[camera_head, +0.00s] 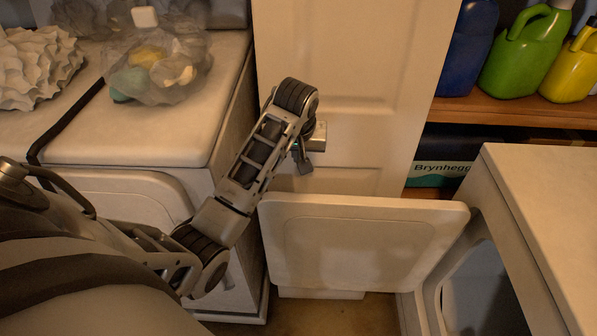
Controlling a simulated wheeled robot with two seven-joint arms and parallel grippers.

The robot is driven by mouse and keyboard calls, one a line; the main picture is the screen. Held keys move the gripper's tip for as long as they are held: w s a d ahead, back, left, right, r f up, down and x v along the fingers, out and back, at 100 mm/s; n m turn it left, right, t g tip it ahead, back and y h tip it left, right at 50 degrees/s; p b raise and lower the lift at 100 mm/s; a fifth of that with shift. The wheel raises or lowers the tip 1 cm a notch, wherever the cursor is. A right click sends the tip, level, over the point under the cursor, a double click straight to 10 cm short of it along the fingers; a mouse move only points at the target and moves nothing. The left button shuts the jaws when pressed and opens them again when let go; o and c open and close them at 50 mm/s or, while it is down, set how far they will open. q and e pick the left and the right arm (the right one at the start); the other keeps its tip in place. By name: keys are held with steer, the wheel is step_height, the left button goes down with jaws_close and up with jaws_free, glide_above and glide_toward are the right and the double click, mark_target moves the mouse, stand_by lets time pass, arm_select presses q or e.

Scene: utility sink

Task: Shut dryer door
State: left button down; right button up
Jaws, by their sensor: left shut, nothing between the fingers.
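The dryer door (363,243) is a pale, rounded rectangular panel in the head view. It stands open, swung out to the left of the dryer (545,225) at the right, whose dark opening (487,290) shows. My left gripper (304,168) is shut and empty, just above the door's upper left corner and in front of a white panelled door. I cannot tell whether it touches either door. My left arm comes in from the lower left. My right gripper is not in view.
A white machine (150,130) stands at the left with a clear bag of items (160,65) on top. The white panelled door (350,90) is behind my gripper. A wooden shelf (515,110) at the back right holds several bottles. A little floor (285,312) shows below.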

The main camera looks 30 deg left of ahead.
arm_select(q)
step_height(320, 180, down, 9)
steer(key=shift+s+d+p, duration=0.2)
steer(key=shift+s+p, duration=0.1)
steer(key=shift+p, duration=0.15)
stand_by(0.3)
steer(key=shift+f, duration=0.15)
